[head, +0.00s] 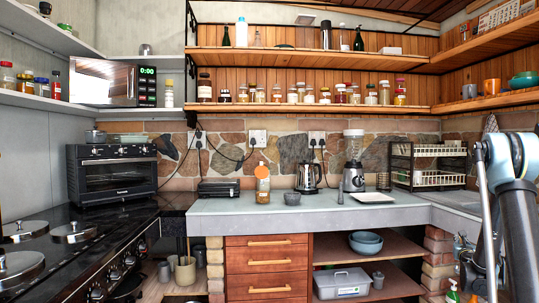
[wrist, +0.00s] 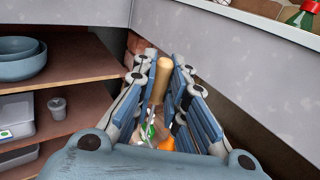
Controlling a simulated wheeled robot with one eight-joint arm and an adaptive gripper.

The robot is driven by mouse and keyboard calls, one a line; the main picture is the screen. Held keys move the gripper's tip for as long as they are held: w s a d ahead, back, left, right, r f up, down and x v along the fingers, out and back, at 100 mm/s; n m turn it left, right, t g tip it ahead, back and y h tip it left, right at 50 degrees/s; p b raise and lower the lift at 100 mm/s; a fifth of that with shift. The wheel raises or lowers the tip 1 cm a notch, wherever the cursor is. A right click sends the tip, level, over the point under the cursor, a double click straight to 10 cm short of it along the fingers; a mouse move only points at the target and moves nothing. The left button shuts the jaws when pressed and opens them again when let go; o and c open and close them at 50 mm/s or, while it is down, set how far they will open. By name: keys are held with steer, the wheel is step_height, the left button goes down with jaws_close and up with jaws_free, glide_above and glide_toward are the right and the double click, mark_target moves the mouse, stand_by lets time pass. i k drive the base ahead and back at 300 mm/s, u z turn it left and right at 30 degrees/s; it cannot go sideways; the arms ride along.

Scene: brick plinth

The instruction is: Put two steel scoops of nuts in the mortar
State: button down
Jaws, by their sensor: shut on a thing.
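My gripper (wrist: 172,92) is shut on a tool with a wooden handle (wrist: 161,78). The handle stands up between the fingers and a thin shank runs down from it. The tool's lower end is hidden, so I cannot tell if it is the steel scoop. In the head view my gripper (head: 464,252) is at the lower right, in front of the cabinet. A small grey cup (head: 292,198), perhaps the mortar, stands on the counter. A similar grey cup sits on the lower shelf (wrist: 56,106). A jar with brown contents (head: 263,197) stands left of the counter cup; nuts are not clearly visible.
The grey counter (head: 230,206) has bare room at its left front. Blue bowls (head: 366,242) and a lidded box (head: 342,283) fill the open shelves. The counter edge is close to my gripper.

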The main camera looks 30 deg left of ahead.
mark_target(291, 198)
steer(key=z, duration=0.4)
steer(key=i, duration=0.1)
steer(key=u, duration=2.55)
steer(key=i, duration=0.35)
steer(key=u, duration=0.15)
